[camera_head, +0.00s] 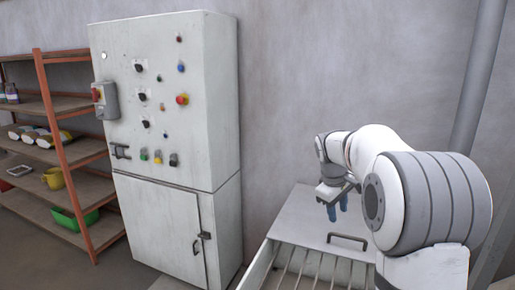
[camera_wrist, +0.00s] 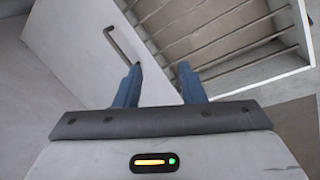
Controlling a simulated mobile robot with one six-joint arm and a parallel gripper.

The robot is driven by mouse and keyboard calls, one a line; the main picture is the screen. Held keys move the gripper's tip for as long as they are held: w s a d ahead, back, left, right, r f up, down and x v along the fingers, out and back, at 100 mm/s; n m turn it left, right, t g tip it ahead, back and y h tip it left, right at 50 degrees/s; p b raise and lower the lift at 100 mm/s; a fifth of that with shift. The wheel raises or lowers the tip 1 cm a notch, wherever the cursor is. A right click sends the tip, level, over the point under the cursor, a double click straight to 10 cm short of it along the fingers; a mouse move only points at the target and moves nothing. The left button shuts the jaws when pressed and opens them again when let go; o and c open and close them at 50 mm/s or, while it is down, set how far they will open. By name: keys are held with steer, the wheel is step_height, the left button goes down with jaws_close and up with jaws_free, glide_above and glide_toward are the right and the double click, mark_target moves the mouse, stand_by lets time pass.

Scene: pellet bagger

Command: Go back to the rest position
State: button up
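My gripper (camera_head: 337,207) shows in the head view at the end of my white and grey arm, above a light grey metal lid with a handle. In the wrist view my gripper (camera_wrist: 160,88) has its two blue fingers spread apart, with nothing between them. The fingers look clear of the handle (camera_wrist: 122,45), though the exact height above the lid cannot be told.
A grey bin with a barred opening (camera_head: 312,268) stands below my arm; its lid handle (camera_head: 348,239) sticks up. A white control cabinet (camera_head: 160,110) with buttons and switches stands left. An orange shelf rack (camera_head: 62,150) stands far left. A grey pipe (camera_head: 478,80) rises at right.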

steer(key=s+a+f+m+y, duration=0.1)
steer(key=s+a+m, duration=0.2)
steer(key=s, duration=1.2)
steer(key=s+a+f+m+t+y, duration=0.1)
steer(key=s+a+m, duration=0.3)
steer(key=s, duration=1.2)
steer(key=shift+s+a+f+t+y, duration=0.25)
steer(key=shift+f+t+y, duration=0.05)
steer(key=shift+f, duration=0.3)
